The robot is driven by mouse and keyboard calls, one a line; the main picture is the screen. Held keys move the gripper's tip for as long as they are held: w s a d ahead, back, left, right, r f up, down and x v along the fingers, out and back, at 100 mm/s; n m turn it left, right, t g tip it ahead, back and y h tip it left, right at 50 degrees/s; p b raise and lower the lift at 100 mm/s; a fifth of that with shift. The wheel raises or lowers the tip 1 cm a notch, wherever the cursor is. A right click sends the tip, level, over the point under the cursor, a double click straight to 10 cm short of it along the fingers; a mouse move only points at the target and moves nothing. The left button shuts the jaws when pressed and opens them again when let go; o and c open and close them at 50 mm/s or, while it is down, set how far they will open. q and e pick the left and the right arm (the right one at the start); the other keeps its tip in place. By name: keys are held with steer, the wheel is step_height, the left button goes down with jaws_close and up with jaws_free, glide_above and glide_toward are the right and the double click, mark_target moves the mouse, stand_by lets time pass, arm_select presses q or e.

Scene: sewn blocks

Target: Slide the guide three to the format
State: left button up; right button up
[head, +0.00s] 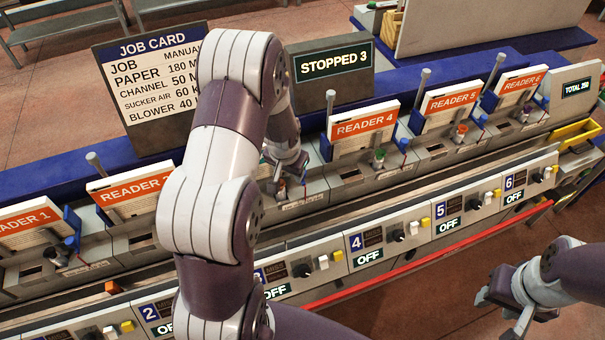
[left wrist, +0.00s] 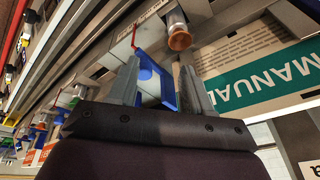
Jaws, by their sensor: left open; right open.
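Guide three is a blue upright piece (left wrist: 153,75) in the left wrist view, standing between the two fingers of my left gripper (left wrist: 163,88). The fingers are open around it; I cannot tell whether either touches it. A thin red pointer shows by the guide. A sheet stack (left wrist: 265,75) with a teal band reading MANUAL lies to its right. In the head view my left gripper (head: 283,182) is at the third station, and my arm hides most of that reader. My right gripper (head: 513,300) is open and empty at lower right, away from the machine.
Reader 2 (head: 130,190) and Reader 4 (head: 362,130) flank the third station. A copper-coloured sucker (left wrist: 179,38) stands close to the fingers. The job card (head: 150,80) is partly hidden by my arm. The display (head: 333,62) reads STOPPED 3. Switch panels line the front.

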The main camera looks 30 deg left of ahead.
arm_select(q)
steer(key=s+d+f+t+b, duration=0.2)
steer(key=s+f+t+b, duration=0.3)
steer(key=f+t+b, duration=0.4)
steer(key=s+r+t, duration=0.3)
steer(key=r+t, duration=0.1)
steer(key=t, duration=0.2)
steer(key=w, duration=0.4)
steer(key=w+p, duration=0.1)
steer(key=w, duration=0.7)
steer(key=shift+w+a, duration=0.25)
steer(key=shift+a, duration=0.15)
arm_select(e)
step_height(320, 180, down, 11)
steer(key=shift+s+a, duration=0.15)
steer(key=shift+s, duration=0.1)
arm_select(q)
jaws_close()
